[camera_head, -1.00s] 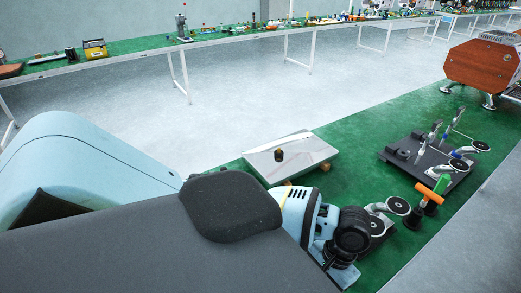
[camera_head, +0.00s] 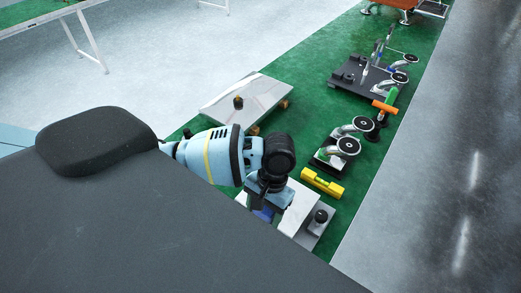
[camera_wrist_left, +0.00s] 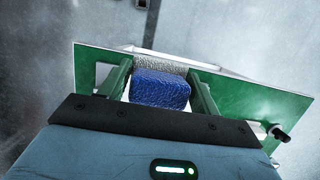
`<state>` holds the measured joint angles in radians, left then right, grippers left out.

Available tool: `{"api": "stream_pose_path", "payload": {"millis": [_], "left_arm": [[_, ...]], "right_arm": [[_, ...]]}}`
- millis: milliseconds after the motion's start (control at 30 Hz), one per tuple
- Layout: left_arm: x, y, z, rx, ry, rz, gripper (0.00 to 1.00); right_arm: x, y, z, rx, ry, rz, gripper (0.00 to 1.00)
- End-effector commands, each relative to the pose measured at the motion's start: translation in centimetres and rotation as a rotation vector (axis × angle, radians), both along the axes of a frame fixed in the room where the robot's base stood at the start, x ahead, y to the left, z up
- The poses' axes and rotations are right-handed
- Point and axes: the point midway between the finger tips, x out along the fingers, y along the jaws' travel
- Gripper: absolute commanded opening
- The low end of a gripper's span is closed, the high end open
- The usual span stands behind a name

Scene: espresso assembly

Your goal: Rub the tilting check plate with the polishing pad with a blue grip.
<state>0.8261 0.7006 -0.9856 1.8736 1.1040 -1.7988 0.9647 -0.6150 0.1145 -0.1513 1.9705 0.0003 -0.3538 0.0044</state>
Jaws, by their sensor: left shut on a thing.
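My left gripper (camera_head: 264,208) is shut on the polishing pad with a blue grip (camera_wrist_left: 160,90). In the wrist view the blue grip sits between the two fingers (camera_wrist_left: 160,92), with a grey speckled pad face beyond it. In the head view only a little of the blue grip (camera_head: 263,215) shows under the wrist. The gripper is over or beside a near white plate (camera_head: 297,212); contact is hidden. A larger pale plate (camera_head: 243,103) with a dark knob rests on wooden feet further back. I cannot tell which is the tilting check plate. My right gripper is not in view.
A yellow level (camera_head: 322,184) lies right of the near plate, and a black-knobbed tool (camera_head: 320,217) stands at its corner. Portafilters (camera_head: 347,146), an orange-handled tamper (camera_head: 384,107) and a dark board (camera_head: 358,78) stand further back. Green mat is bare between the pale plate and portafilters.

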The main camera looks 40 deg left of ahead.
Motion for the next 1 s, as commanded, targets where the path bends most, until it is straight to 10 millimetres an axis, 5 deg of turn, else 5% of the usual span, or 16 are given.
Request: {"api": "stream_pose_path", "payload": {"millis": [367,700,1000], "left_arm": [[1.0,0.1,-0.1,0.0,-0.002,0.003,0.45],[7.9,1.3,-1.2,-0.003,-0.006,0.008,0.45],[11.2,2.5,-1.9,-0.001,-0.003,-0.002,0.45]], "right_arm": [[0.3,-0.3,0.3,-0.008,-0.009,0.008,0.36],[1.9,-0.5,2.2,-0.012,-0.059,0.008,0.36],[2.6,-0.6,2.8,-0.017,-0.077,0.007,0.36]]}}
